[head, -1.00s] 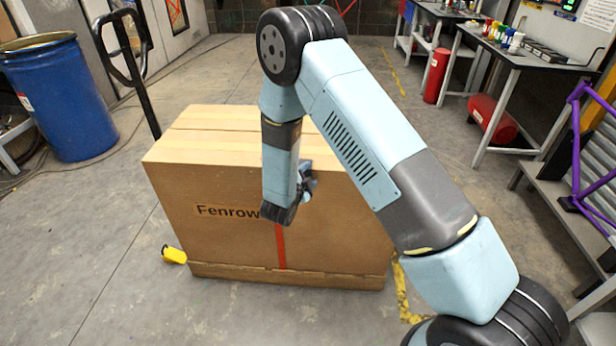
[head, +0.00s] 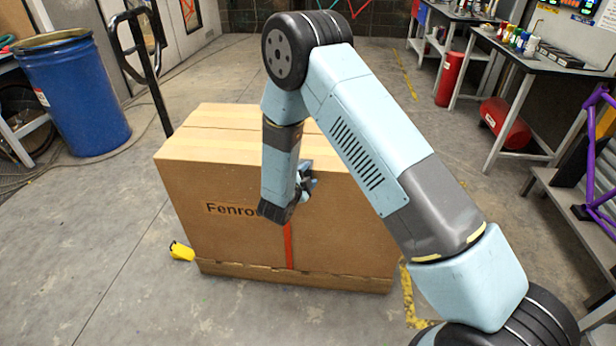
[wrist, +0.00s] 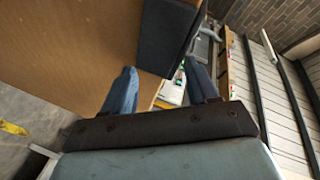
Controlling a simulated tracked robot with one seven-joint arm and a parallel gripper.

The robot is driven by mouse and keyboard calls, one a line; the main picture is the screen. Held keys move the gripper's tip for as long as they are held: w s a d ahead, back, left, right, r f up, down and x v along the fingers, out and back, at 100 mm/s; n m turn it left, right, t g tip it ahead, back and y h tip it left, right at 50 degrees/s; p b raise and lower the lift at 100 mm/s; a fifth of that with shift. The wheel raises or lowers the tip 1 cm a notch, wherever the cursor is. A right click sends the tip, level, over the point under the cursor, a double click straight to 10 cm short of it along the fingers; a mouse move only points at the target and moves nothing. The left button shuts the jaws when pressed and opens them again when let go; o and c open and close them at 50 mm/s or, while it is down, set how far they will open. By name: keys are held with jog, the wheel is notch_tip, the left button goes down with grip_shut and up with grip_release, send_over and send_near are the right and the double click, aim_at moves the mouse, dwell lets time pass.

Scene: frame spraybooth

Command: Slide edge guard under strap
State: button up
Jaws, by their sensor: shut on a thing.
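A large cardboard box (head: 225,185) stands upright on the floor. A red strap (head: 288,245) runs down its front face, and its upper part is hidden behind my arm. My gripper (head: 306,182) is at the upper front of the box, mostly hidden by my wrist in the head view. In the wrist view my gripper's blue fingers (wrist: 163,85) stand apart, with a dark flat piece (wrist: 168,38), apparently the edge guard, beyond and between them against the brown cardboard. The strap cannot be made out in the wrist view, so the guard's relation to it is unclear.
A yellow object (head: 181,251) lies on the floor at the box's lower left. A black handle (head: 150,65) rises behind the box, near a blue drum (head: 72,95). Benches (head: 520,70) and a purple frame (head: 590,150) stand at the right. Floor in front is clear.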

jog(key=shift+a, duration=0.25)
jog(key=o, duration=0.9)
